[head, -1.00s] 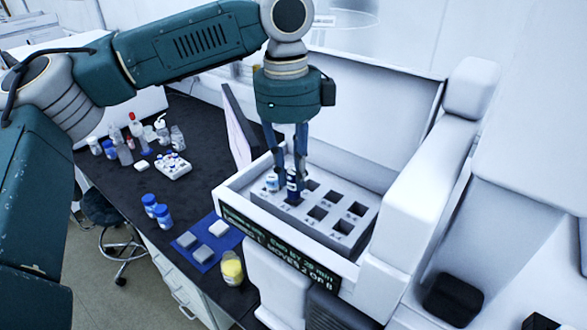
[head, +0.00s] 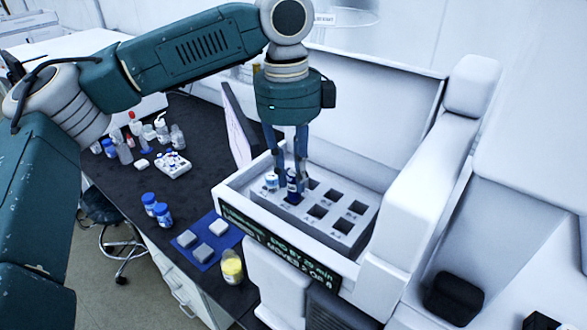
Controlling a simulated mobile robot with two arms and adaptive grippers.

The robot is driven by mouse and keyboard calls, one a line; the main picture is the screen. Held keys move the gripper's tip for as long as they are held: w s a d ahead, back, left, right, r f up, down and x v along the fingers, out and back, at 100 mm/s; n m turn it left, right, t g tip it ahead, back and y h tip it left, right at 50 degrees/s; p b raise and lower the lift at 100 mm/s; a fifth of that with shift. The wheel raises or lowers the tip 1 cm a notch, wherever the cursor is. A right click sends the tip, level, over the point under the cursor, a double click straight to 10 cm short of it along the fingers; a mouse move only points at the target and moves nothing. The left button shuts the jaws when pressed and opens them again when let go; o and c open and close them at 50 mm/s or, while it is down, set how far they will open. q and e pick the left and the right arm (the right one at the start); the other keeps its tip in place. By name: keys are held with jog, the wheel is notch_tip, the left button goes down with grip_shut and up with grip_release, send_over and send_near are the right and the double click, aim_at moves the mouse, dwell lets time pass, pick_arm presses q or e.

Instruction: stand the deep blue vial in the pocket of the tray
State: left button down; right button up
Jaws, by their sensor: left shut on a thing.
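The deep blue vial (head: 292,186) is upright in the head view, at the front left part of the grey tray (head: 344,243). My left gripper (head: 289,178) points down from above and is shut on this vial. The vial's lower end is at a pocket of the tray; I cannot tell how deep it sits. A vial with a light blue label (head: 272,182) stands just left of it in the tray. Several square pockets to the right are empty. My right gripper is not in view.
The tray sits inside a white machine with raised walls (head: 230,200) and a display (head: 280,250) in front. On the dark bench are blue-capped bottles (head: 162,215), a yellow jar (head: 232,268), a blue mat (head: 205,256) with pale blocks, and a small white rack (head: 173,165).

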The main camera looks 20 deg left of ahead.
aim_at(293, 185)
pick_arm(q)
jog(key=shift+f, duration=0.95)
jog(key=shift+f, duration=0.1)
jog(key=shift+f, duration=0.55)
jog(key=c, duration=1.1)
grip_release()
jog(key=shift+r, duration=3.5)
